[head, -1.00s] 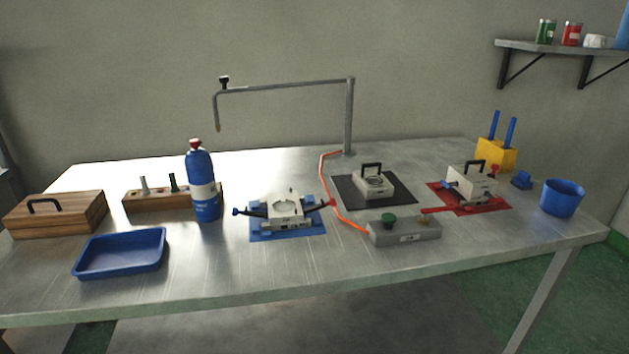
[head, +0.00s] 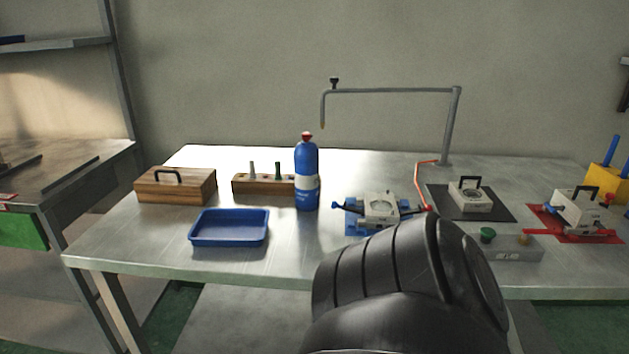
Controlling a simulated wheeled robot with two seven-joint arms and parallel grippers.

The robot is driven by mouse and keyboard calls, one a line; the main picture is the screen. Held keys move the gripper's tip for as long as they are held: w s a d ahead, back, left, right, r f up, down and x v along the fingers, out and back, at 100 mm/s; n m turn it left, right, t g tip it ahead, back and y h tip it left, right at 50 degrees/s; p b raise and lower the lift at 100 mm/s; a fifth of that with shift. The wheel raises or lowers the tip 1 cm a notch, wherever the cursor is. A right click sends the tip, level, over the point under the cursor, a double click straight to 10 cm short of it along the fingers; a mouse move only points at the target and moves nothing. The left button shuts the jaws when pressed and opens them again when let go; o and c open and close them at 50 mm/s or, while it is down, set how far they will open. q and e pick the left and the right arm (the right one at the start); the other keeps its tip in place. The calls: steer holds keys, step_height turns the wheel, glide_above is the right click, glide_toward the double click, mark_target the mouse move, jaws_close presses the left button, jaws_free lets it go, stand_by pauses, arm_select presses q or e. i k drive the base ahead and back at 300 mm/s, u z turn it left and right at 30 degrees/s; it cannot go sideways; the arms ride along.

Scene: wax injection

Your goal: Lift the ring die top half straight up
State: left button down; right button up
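Three pale metal die pieces are on the table, and I cannot tell for sure which is the ring die top half. One block with a black handle and a round ring-like face (head: 470,196) lies on a black mat. Another block with a black handle (head: 577,208) sits on a red mat with clamp levers at its sides. A die part with a round opening on top and no handle (head: 381,206) sits on a blue mat, its lower front partly hidden behind my black arm link. Neither gripper shows in the head view.
A blue bottle (head: 307,176), blue tray (head: 229,228), wooden box (head: 175,187) and wooden rack (head: 262,185) stand to the left. A bent grey pipe (head: 395,91) rises behind the dies. A grey control box (head: 514,246) lies in front of the black mat.

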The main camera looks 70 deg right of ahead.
mark_target(471, 190)
steer(key=u, duration=0.55)
steer(key=k, duration=1.75)
steer(key=z, duration=0.8)
